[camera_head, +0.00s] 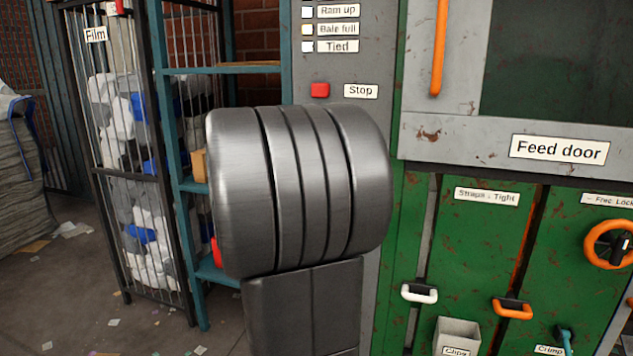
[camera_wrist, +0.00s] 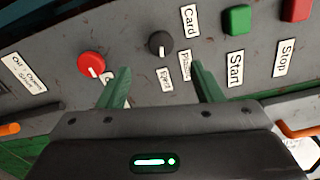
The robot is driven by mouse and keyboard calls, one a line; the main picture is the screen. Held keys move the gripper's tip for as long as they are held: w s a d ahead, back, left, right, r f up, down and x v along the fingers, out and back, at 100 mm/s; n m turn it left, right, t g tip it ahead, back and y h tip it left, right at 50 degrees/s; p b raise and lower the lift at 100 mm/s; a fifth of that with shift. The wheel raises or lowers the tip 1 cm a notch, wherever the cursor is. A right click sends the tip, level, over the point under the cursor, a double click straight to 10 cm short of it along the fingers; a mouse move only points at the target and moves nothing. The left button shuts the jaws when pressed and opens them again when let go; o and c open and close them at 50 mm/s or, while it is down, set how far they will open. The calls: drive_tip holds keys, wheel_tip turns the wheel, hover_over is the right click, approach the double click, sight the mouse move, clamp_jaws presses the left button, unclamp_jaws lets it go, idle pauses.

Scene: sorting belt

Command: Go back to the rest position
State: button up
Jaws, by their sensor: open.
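My gripper (camera_wrist: 160,68) shows in the wrist view, with its two green fingers apart and nothing between them. It is in front of a grey control panel (camera_wrist: 130,25). A black knob (camera_wrist: 160,43) shows in the gap between the fingers, and a red knob (camera_wrist: 92,65) lies just left of the left finger. I cannot tell whether a finger touches the panel. In the head view a grey link of my arm fills the middle, and my gripper is hidden.
In the wrist view a green Start button (camera_wrist: 237,19) and a red Stop button (camera_wrist: 297,9) sit at upper right. In the head view the green machine (camera_head: 480,260) has a feed door (camera_head: 470,135) and orange handle (camera_head: 439,45). A caged film bin (camera_head: 135,170) stands left.

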drive_tip(key=w+d+n+p, duration=0.2)
drive_tip(key=w+n+p, duration=0.6)
drive_tip(key=n+p, duration=1.1)
drive_tip(key=shift+w+d+r+n+p, duration=0.2)
drive_tip(key=shift+d+n+p, duration=0.2)
drive_tip(key=shift+p, duration=0.6)
drive_tip(key=shift+f, duration=0.15)
